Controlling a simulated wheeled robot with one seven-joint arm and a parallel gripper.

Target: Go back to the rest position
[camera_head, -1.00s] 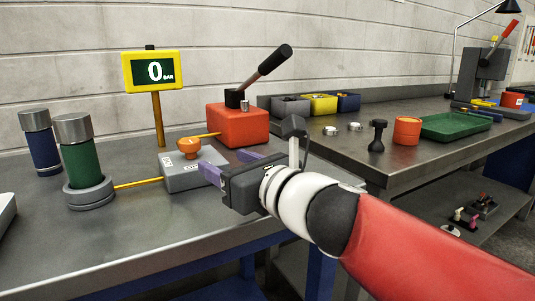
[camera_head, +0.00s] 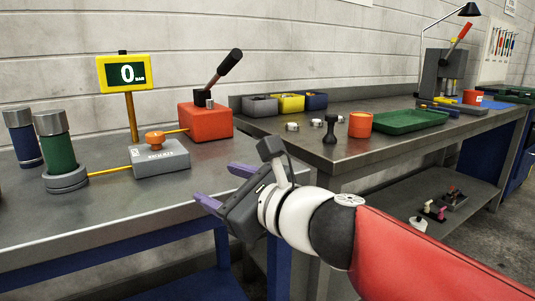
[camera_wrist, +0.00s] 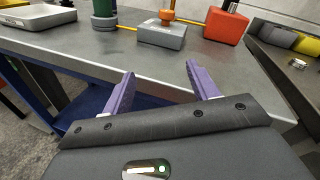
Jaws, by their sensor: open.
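My gripper (camera_head: 222,186) is open and empty, with its two purple fingers apart, in front of the near edge of the left bench (camera_head: 110,215). In the wrist view my gripper (camera_wrist: 160,82) points at the bench edge, with nothing between the fingers. The grey valve block (camera_head: 160,158) with an orange knob (camera_head: 155,139) stands on the bench beyond the fingers, apart from them. It also shows in the wrist view (camera_wrist: 162,36).
A red hand pump (camera_head: 205,122), a gauge reading 0 (camera_head: 127,72) and a green cylinder (camera_head: 56,150) stand on the left bench. A second bench (camera_head: 290,148) to the right holds bins, an orange cup (camera_head: 360,124) and a green tray (camera_head: 408,122).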

